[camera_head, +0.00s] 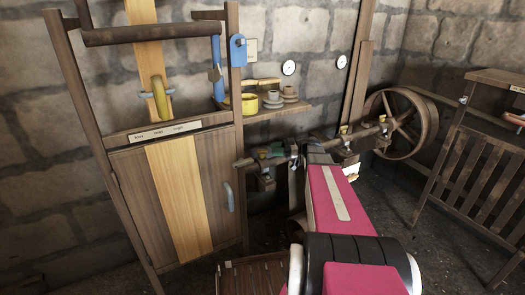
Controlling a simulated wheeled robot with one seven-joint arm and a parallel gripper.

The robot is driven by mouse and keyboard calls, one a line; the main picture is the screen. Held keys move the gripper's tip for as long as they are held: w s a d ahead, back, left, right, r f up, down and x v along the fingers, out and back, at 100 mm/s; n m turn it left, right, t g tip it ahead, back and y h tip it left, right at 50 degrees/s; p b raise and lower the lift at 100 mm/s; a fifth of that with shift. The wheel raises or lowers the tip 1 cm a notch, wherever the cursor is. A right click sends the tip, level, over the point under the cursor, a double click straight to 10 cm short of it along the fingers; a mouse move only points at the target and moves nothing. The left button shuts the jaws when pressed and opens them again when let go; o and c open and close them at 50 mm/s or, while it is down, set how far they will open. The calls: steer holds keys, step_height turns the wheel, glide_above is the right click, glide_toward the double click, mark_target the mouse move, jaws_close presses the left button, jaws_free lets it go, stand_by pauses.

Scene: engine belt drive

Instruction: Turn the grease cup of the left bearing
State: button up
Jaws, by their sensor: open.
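The left bearing (266,181) is a dark block on the wall-side shaft, just right of the cabinet. A small greenish cup (276,149) and a brass-coloured piece (262,154) show on top of it; I cannot tell their exact shape. My magenta arm reaches from the bottom toward the shaft. My gripper (292,152) is small and dark at the arm's far end, close to the right of the left bearing's cup. It is open, and my arm partly hides it. I cannot tell whether it touches the cup.
The right bearing (346,143) and a spoked flywheel (402,122) are farther right on the shaft. A shelf (270,113) holds a yellow pot (249,104) and stacked cups. A wooden cabinet (177,198) stands left, a slatted rack (480,165) right. Floor is clear between arm and rack.

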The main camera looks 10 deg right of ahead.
mark_target(262, 150)
steer(key=a, duration=0.6)
steer(key=shift+w+a, duration=0.3)
steer(key=c, duration=0.6)
